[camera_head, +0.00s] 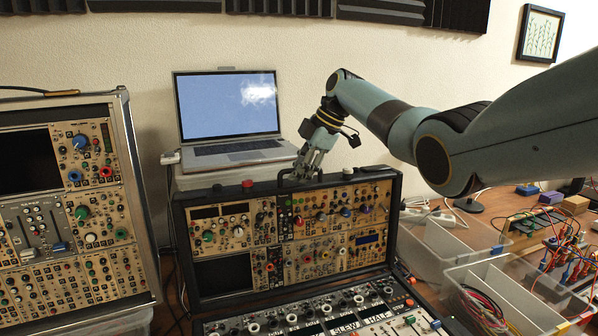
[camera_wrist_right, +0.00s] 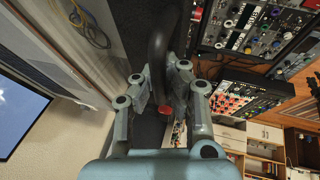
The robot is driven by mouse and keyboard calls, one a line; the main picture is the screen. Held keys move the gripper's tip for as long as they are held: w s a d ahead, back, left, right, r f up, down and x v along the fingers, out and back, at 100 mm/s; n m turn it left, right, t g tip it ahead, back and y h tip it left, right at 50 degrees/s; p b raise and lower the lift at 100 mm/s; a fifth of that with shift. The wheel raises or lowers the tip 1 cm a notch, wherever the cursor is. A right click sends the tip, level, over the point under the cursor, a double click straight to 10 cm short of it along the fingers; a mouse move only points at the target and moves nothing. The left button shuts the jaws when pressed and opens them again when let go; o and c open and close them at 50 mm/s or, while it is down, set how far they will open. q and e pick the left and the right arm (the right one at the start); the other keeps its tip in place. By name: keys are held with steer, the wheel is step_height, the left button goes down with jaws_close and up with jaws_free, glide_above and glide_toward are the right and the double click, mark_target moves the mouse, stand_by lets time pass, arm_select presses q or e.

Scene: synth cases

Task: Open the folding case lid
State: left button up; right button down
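The folding case (camera_head: 400,220) is black with tan synth panels. Its lid (camera_head: 290,235) stands upright behind the base part (camera_head: 325,320), which lies in front with rows of knobs. My right gripper (camera_head: 301,175) is at the lid's top edge, at a dark handle (camera_head: 285,176). In the right wrist view, the black curved handle (camera_wrist_right: 160,55) runs between the two fingers (camera_wrist_right: 160,88), which look closed on it from both sides. The fingertips' exact contact is partly hidden. My left gripper is in neither view.
A laptop (camera_head: 230,120) stands on a box behind the lid. Another synth case (camera_head: 70,200) is close at the left. Clear plastic bins (camera_head: 470,262) with cables stand right of the case, and a patched board (camera_head: 560,240) is beyond them.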

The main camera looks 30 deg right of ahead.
steer(key=shift+r, duration=0.2)
steer(key=c, duration=1.4)
jaws_free()
steer(key=shift+o, duration=0.2)
steer(key=shift+s, duration=0.1)
steer(key=v, duration=1.2)
